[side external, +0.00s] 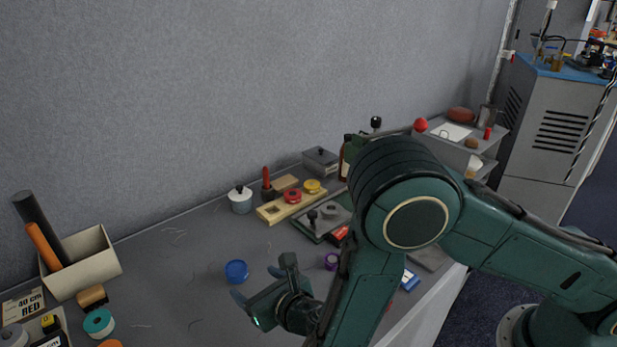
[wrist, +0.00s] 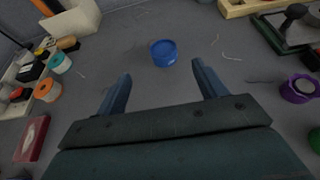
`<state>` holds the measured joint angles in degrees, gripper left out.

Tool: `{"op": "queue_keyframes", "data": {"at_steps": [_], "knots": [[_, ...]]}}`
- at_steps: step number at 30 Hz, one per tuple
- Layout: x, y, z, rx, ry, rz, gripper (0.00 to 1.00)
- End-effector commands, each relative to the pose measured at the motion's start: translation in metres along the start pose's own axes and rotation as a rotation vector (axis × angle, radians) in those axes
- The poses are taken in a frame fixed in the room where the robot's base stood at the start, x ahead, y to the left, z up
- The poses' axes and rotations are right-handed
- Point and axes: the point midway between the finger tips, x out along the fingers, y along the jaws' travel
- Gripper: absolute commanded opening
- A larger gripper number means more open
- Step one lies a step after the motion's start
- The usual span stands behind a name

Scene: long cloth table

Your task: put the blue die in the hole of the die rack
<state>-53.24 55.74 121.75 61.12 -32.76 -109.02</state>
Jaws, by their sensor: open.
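The blue die (side external: 236,271) is a short round piece lying on the grey table; it also shows in the wrist view (wrist: 163,53), ahead of the fingertips. My gripper (side external: 257,284) is open and empty, low over the table and just to the right of the die. In the wrist view my gripper (wrist: 161,70) has its two blue fingers apart, with the die beyond the gap between them. The die rack (side external: 268,213) appears to be the pale wooden block near the wall, with a red and a yellow round piece on it and a dark opening at its left end.
A white lidded jar (side external: 240,200) stands left of the rack. A dark tray (side external: 309,234) lies in front of it. A purple round piece (side external: 331,261) is right of my gripper. A beige bin (side external: 88,264) and a teal roll (side external: 99,323) are at left. The table around the die is clear.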

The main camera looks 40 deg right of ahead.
Motion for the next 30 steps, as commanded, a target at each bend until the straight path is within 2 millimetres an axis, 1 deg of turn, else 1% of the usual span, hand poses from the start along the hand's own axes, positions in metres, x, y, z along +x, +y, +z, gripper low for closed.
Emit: {"op": "queue_keyframes", "data": {"at_steps": [5,8,18,21,25,30], "knots": [[0.007,-0.001,0.001,0.004,0.000,-0.003,0.71],[0.017,-0.001,0.000,0.006,0.001,-0.004,0.71],[0.064,-0.002,0.000,0.007,0.000,-0.005,0.71],[0.075,-0.002,0.000,0.006,0.000,-0.005,0.71],[0.083,-0.001,0.000,0.005,0.001,-0.003,0.71],[0.086,-0.001,0.000,0.005,0.000,-0.002,0.71]]}}
